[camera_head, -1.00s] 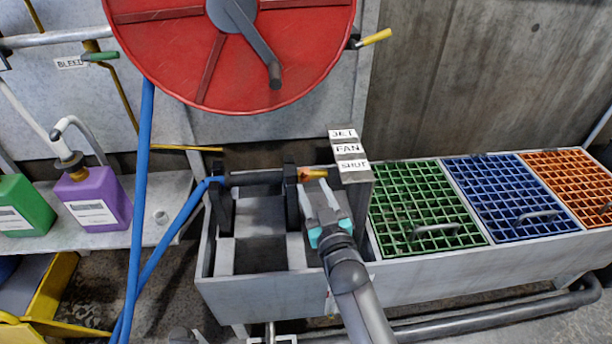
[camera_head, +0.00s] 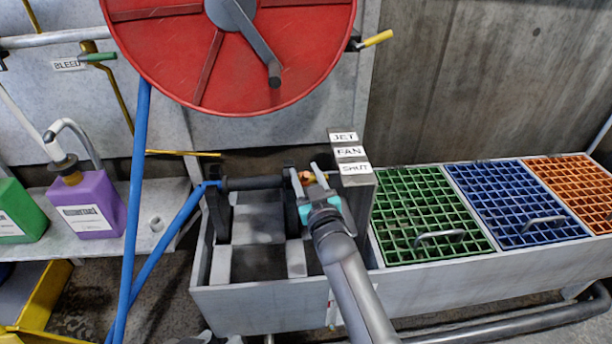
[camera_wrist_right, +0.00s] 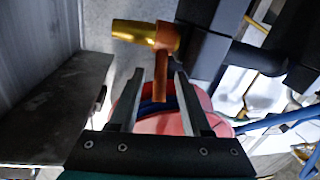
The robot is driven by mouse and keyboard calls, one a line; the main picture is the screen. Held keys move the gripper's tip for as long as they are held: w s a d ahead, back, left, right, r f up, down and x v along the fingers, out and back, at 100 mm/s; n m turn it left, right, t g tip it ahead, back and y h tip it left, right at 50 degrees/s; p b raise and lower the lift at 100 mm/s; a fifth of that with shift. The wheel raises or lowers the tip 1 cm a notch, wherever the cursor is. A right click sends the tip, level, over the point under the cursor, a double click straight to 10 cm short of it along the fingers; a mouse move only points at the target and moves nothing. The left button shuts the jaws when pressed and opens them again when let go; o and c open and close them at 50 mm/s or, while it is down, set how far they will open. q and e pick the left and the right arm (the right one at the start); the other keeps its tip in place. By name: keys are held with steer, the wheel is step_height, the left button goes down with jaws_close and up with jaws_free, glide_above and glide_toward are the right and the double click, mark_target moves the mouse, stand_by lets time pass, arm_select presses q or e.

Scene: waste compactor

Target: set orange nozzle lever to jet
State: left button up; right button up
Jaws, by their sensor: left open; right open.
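The brass-orange nozzle (camera_head: 308,177) sits at the end of a dark horizontal holder above the grey trough, left of the JET (camera_head: 343,137), FAN (camera_head: 348,152) and SHUT (camera_head: 354,168) labels. In the right wrist view, the orange lever (camera_wrist_right: 161,78) sticks out from the gold nozzle (camera_wrist_right: 143,35) into the gap between my right gripper's fingers. My right gripper (camera_head: 309,174) is open around the lever, not clamped on it. Which label the lever points to is hard to tell. Only a sliver of my left gripper (camera_head: 203,338) shows at the bottom edge.
A red hose reel (camera_head: 180,55) hangs above, with a blue hose (camera_head: 133,220) running down left. Green (camera_head: 408,205), blue (camera_head: 500,205) and orange (camera_head: 565,180) grates lie to the right. A purple jug (camera_head: 92,205) stands on the left shelf.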

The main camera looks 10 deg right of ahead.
jaws_close()
stand_by(0.3)
stand_by(1.1)
